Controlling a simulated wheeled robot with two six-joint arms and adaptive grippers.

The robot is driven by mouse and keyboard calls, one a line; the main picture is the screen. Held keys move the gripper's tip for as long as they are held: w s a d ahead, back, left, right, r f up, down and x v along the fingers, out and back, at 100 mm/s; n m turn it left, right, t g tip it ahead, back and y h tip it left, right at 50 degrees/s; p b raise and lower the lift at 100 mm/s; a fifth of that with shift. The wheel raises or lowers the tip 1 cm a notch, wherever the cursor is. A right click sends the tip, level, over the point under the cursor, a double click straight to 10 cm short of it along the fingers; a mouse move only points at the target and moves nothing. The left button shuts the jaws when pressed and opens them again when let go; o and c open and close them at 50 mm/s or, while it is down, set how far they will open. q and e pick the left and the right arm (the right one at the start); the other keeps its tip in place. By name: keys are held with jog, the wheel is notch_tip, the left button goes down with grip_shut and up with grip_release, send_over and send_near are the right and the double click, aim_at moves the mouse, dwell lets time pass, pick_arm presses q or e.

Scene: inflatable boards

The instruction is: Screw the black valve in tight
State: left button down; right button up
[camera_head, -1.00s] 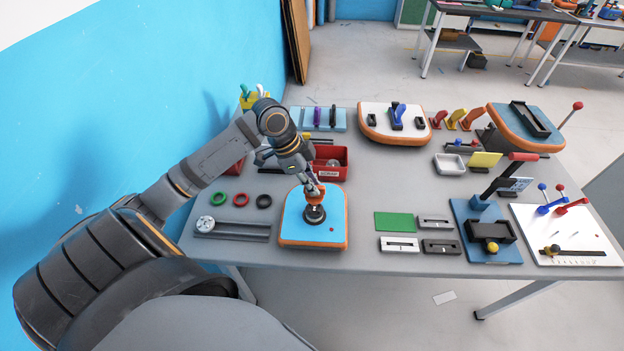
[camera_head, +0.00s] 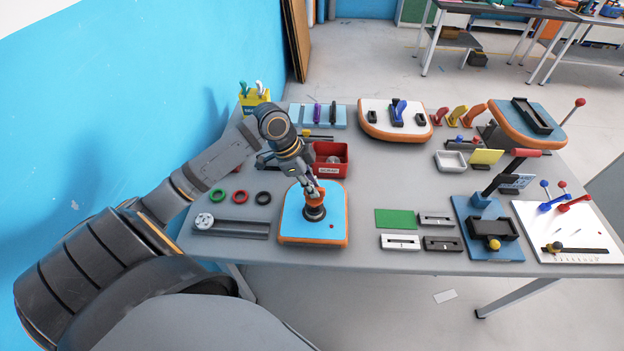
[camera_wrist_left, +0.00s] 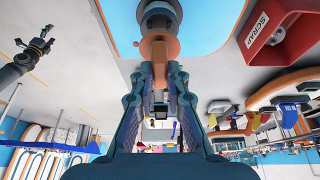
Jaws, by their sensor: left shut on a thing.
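The black valve (camera_head: 315,214) stands upright on the blue board with an orange edge (camera_head: 296,224), at the front left of the table. An orange piece (camera_head: 316,198) sits on top of the valve. My left gripper (camera_head: 314,188) is shut on this orange piece from above. In the left wrist view the fingers (camera_wrist_left: 160,76) close on its stem, with the orange collar (camera_wrist_left: 160,47) and the dark valve (camera_wrist_left: 160,14) beyond. The valve's thread and seat are hidden. A dark arm with a claw-like end (camera_wrist_left: 38,48), seemingly my right one, shows at the left of the wrist view, away from the board.
A grey rail fixture (camera_head: 236,227) lies left of the board, with green, red and black rings (camera_head: 240,197) behind it. A red scrap bin (camera_head: 330,160) stands behind. A green plate (camera_head: 396,219) and several small slotted blocks lie to the right.

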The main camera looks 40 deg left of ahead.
pick_arm(q)
jog(key=shift+p, duration=0.55)
dwell(0.9)
jog(key=shift+f+b, duration=0.7)
jog(key=shift+f, duration=0.35)
jog(key=c, duration=1.3)
grip_release()
jog(key=shift+o, duration=0.2)
jog(key=v, duration=0.7)
jog(key=shift+r, duration=0.25)
jog(key=shift+o, duration=0.2)
